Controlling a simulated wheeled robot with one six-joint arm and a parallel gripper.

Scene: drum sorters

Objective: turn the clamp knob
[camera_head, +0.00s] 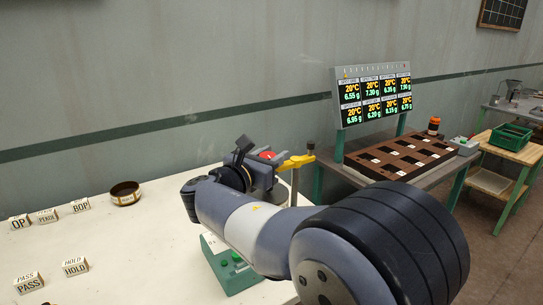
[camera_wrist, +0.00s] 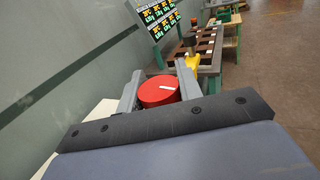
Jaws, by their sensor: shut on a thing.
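The clamp knob is a round red knob with a white mark on its top; it sits between my fingers in the wrist view (camera_wrist: 154,96) and shows as a small red patch in the head view (camera_head: 267,155). My gripper (camera_wrist: 158,88) is shut on the knob, one finger on each side. In the head view my gripper (camera_head: 262,164) is above the far right part of the white table. A yellow clamp arm (camera_head: 297,161) reaches right from beside the knob to a dark-topped post (camera_head: 310,158). My fingers and wrist hide the knob's lower part and mount.
The white table (camera_head: 130,240) holds lettered blocks (camera_head: 75,266), a brown ring (camera_head: 125,193) and a green box with buttons (camera_head: 228,266) under my arm. A display panel (camera_head: 372,97) stands behind a brown slotted tray (camera_head: 400,156) on the bench at right.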

